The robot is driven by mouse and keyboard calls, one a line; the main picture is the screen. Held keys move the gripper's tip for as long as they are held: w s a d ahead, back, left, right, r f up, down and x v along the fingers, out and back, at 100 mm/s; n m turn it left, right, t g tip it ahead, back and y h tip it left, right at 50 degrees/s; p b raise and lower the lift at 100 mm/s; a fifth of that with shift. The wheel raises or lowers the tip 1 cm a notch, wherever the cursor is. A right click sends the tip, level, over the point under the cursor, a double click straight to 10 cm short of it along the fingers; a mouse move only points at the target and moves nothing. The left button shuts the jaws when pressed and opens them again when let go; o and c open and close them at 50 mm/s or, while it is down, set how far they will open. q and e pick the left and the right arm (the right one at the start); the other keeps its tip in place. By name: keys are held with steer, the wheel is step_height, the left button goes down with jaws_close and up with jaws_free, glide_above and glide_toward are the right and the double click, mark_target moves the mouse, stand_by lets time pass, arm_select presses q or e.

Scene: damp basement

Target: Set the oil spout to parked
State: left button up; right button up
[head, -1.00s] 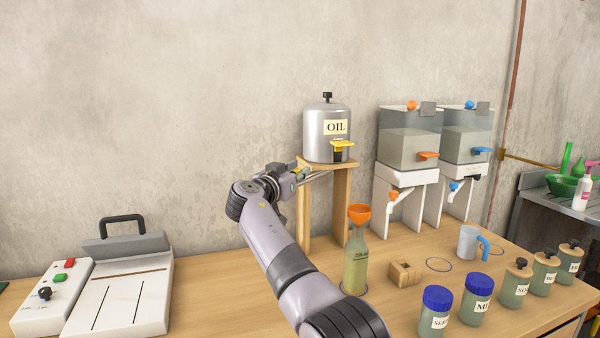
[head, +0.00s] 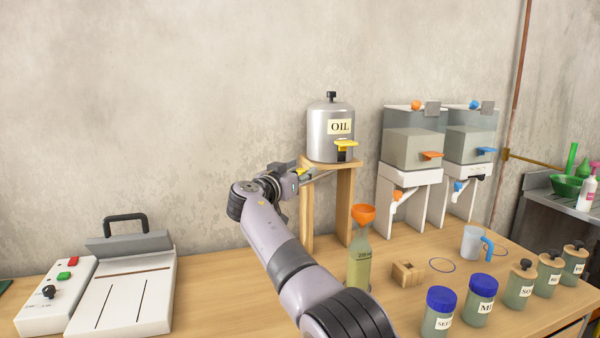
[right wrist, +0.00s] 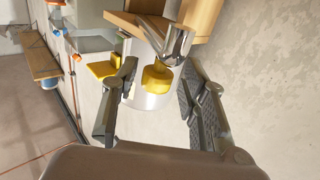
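The silver oil tank (head: 330,132), labelled OIL, stands on a wooden stand (head: 345,200). A yellow lever (head: 346,143) is on its front; it also shows in the right wrist view (right wrist: 101,70). A shiny metal spout (right wrist: 168,42) with a yellow end piece (right wrist: 157,78) shows in the right wrist view. My right gripper (head: 305,176) is at the left side of the stand, just below the tank. Its fingers (right wrist: 159,88) are apart, one on each side of the yellow piece; contact cannot be told. My left gripper is out of view.
Two clear dispensers (head: 412,150) with orange and blue taps stand right of the tank. A bottle with an orange funnel (head: 361,250), a small wooden block (head: 408,273), a mug (head: 472,243) and several jars (head: 440,308) stand in front. A white sealing-type device (head: 125,290) is at left.

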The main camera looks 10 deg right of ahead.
stand_by(0.3)
steer(key=shift+s+a, duration=0.35)
steer(key=shift+s, duration=0.05)
steer(key=v, duration=0.6)
steer(key=shift+s, duration=0.25)
steer(key=shift+a, duration=0.1)
